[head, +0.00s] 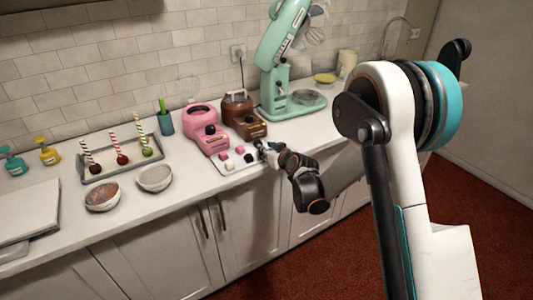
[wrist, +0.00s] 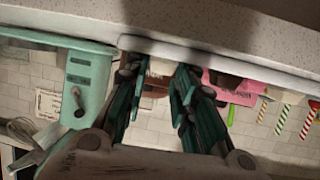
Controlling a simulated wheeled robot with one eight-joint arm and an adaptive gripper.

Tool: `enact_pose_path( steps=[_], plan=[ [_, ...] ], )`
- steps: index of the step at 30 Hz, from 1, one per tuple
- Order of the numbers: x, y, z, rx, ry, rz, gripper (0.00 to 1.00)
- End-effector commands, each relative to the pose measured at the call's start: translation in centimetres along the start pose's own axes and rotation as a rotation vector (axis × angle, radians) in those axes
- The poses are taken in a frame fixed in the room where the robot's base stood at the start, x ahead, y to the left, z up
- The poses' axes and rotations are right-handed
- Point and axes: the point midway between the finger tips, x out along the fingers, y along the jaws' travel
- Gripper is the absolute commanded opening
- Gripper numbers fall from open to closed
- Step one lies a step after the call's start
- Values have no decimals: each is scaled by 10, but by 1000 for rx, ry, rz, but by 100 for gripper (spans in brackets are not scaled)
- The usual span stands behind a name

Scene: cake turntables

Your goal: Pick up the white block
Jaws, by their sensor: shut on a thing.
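My gripper (head: 262,149) is at the right end of a small white tray (head: 228,170) on the counter. In the wrist view my gripper (wrist: 158,73) has its two green fingers apart, shut on a pale block between the tips, which appears to be the white block (wrist: 161,67). In the head view the fingers hide the held block. Pink blocks (head: 239,150) and dark brown blocks (head: 248,158) sit on the tray to the left of my gripper.
A pink machine (head: 205,128) and a brown machine (head: 241,115) stand just behind the tray. A mint stand mixer (head: 275,85) is behind my gripper. Two bowls (head: 155,178) and a grey tray with striped sticks (head: 104,168) are further left.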

Motion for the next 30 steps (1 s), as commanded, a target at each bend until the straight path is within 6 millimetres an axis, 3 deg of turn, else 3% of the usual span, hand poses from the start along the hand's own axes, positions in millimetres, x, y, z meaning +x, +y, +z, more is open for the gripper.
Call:
enact_pose_path(
  steps=[8,14,20,30],
  plan=[
    [0,2,3,-4,-9,0,9],
    [-6,2,-12,-3,-7,0,9],
    [-22,1,-52,-2,-5,0,9],
    [-58,0,-138,-1,-3,0,9]
  ],
)
